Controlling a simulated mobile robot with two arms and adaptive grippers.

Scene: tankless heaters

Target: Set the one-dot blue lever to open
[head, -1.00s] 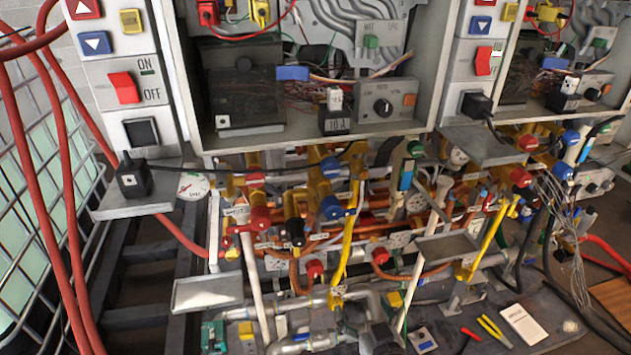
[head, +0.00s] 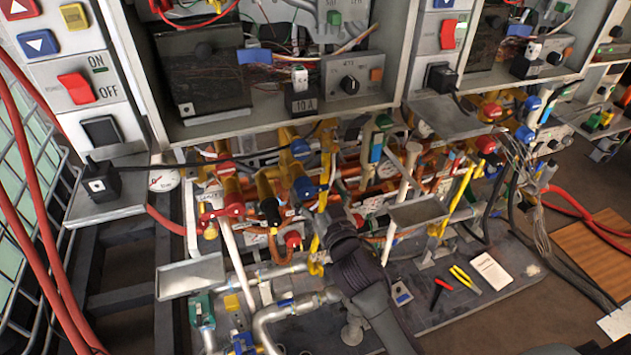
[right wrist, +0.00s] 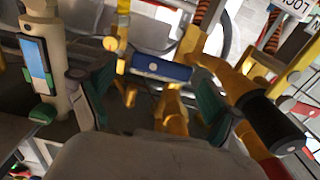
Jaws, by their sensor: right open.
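In the right wrist view a blue lever (right wrist: 160,68) with one pale dot on its face lies crosswise on yellow pipework, just beyond and between the fingers of my right gripper (right wrist: 152,88). The fingers, with green pads, stand apart with nothing held between them. I cannot tell whether they touch the lever. In the head view my right gripper (head: 342,222) reaches into the pipes from below, beside a blue handle (head: 304,187); its fingertips are hidden and the handle's dots are too small to read. My left gripper is not in view.
A black handle (right wrist: 270,118) is close to the right finger, and a tan post with a blue screen (right wrist: 38,65) stands left. In the head view, a metal tray (head: 418,211) is right of my gripper. Red pliers (head: 440,292) lie on the base plate (head: 480,325).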

